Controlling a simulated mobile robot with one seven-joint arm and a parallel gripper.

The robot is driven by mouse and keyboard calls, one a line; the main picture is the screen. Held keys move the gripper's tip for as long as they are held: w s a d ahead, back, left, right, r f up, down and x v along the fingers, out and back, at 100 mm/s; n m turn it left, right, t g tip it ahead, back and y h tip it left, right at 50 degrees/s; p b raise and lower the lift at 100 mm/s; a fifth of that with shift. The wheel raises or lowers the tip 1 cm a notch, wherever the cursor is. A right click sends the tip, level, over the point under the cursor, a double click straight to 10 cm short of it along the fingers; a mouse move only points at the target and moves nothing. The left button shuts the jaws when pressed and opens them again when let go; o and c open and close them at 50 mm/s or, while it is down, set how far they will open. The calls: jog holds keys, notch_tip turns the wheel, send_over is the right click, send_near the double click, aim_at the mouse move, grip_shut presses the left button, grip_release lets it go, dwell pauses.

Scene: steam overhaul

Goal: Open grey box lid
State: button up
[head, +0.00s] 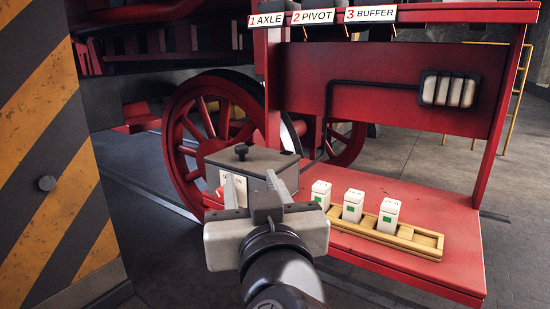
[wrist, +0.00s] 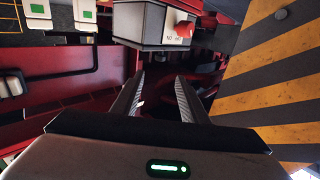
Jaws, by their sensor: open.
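The grey box (head: 285,177) sits at the left end of the red shelf. Its lid (head: 265,158) looks shut and has a small black knob (head: 241,152) on top. A white label with a red part is on its front. In the wrist view the box (wrist: 140,24) is at the top centre, with its red part (wrist: 186,29) at its right. My gripper (head: 251,184) is open and empty in front of the box, overlapping it in the head view. In the wrist view the fingers of my gripper (wrist: 159,78) are apart, below the box, with nothing between them.
A wooden tray (head: 428,243) holds three white containers with green squares, right of my gripper on the red shelf (head: 455,235). A black pipe runs along the back panel. A striped pillar (head: 50,150) stands at the left. Signs 1 AXLE, 2 PIVOT and 3 BUFFER hang above.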

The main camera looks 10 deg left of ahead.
jog(key=p, duration=1)
send_near(242, 150)
jog(key=w, duration=0.3)
jog(key=w+a+p, duration=0.1)
jog(key=p, duration=0.2)
jog(key=w+a+p, duration=0.1)
jog(key=p, duration=0.3)
jog(key=shift+w+r, duration=0.1)
jog(key=shift+r, duration=0.2)
jog(key=x, duration=0.5)
jog(key=shift+w+a+f, duration=0.2)
jog(key=shift+w+f, duration=0.15)
grip_shut()
